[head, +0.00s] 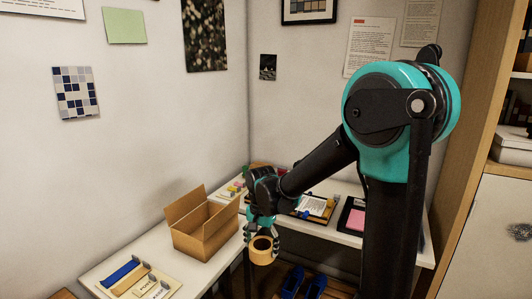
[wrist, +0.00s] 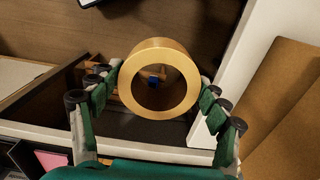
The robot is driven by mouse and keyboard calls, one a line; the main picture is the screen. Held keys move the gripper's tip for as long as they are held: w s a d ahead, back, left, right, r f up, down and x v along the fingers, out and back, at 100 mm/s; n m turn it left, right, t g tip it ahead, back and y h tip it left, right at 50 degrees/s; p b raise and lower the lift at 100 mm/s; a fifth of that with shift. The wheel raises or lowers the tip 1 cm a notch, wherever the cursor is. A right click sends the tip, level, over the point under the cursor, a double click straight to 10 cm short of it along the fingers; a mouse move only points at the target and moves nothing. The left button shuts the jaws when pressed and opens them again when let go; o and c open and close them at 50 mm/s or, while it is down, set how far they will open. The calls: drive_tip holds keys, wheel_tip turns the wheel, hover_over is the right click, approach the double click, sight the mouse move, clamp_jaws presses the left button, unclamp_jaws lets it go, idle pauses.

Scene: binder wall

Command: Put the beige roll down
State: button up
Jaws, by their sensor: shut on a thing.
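The beige roll (head: 262,250) is a thick ring with an open centre. My gripper (head: 261,232) is shut on it and holds it in the air, near the front edge of the white desk and beside the cardboard box. In the wrist view the roll (wrist: 160,52) sits between the two green-and-grey fingers of my gripper (wrist: 158,95), its round opening facing the camera. The floor shows below and through the roll.
The open cardboard box (head: 205,228) stands on the white desk (head: 112,262) to the left. Blue and beige items (head: 122,275) lie at the desk's front left. A black tray with a pink pad (head: 356,219) is on the right section. Blue shoes (head: 292,281) stand on the floor.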

drive_tip(key=w+d+f+n, duration=0.2)
drive_tip(key=w+d+f, duration=0.4)
drive_tip(key=d, duration=0.4)
drive_tip(key=w+d+f+n, duration=0.3)
drive_tip(key=w+d+f, duration=0.4)
drive_tip(key=d, duration=0.3)
drive_tip(key=shift+w+d+f+n, duration=0.3)
drive_tip(key=shift+w, duration=0.05)
